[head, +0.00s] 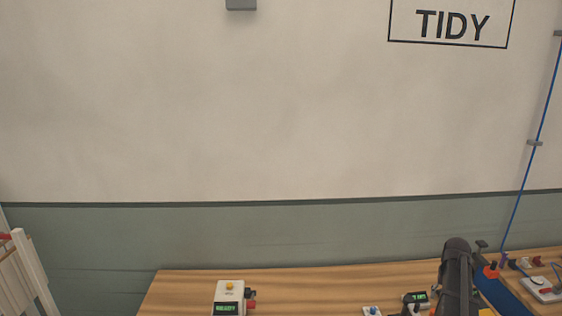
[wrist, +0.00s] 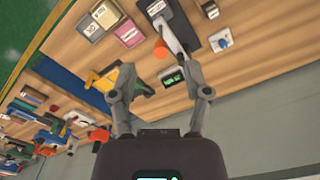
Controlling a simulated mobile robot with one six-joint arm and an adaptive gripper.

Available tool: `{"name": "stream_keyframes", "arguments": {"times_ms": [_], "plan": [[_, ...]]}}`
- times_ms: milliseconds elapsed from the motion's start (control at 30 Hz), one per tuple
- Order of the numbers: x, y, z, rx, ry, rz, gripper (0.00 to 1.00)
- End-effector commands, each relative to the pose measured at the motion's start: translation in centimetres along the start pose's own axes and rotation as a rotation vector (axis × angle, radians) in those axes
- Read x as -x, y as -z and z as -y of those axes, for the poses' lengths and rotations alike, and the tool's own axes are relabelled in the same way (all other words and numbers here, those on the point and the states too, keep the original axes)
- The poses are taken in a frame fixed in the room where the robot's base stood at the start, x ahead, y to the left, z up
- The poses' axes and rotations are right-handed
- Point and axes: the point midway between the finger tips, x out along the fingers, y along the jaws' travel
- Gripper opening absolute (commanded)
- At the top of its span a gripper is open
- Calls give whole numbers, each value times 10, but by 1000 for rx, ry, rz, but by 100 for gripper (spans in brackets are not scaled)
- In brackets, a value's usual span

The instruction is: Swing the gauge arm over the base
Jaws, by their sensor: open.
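The bar looks like the gauge arm, but I cannot be sure. A small box with a green display (wrist: 173,76) is between the finger lines; a green display (head: 415,297) also shows low in the head view. My gripper (wrist: 159,72) is open, its fingers spread wide above the tabletop. No object is visibly held. Finger contact with the bar cannot be told. The head view cuts off the gripper.
The wooden table (head: 330,285) holds a white box with a yellow button (head: 230,289) on the left and small parts at the right. In the wrist view, a yellow tool (wrist: 103,78), several small boxes and coloured items crowd the left. A wall stands behind the table.

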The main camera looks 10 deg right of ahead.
Motion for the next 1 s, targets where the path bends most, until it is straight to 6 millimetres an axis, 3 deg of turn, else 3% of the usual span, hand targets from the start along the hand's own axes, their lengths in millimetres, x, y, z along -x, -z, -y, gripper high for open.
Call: {"name": "stream_keyframes", "arguments": {"times_ms": [367, 700, 1000], "plan": [[-40, -41, 77, 106, 0, 0, 62], [-90, -110, 174, 260, 0, 0, 62], [-134, -181, 241, 397, -1, 0, 62]]}}
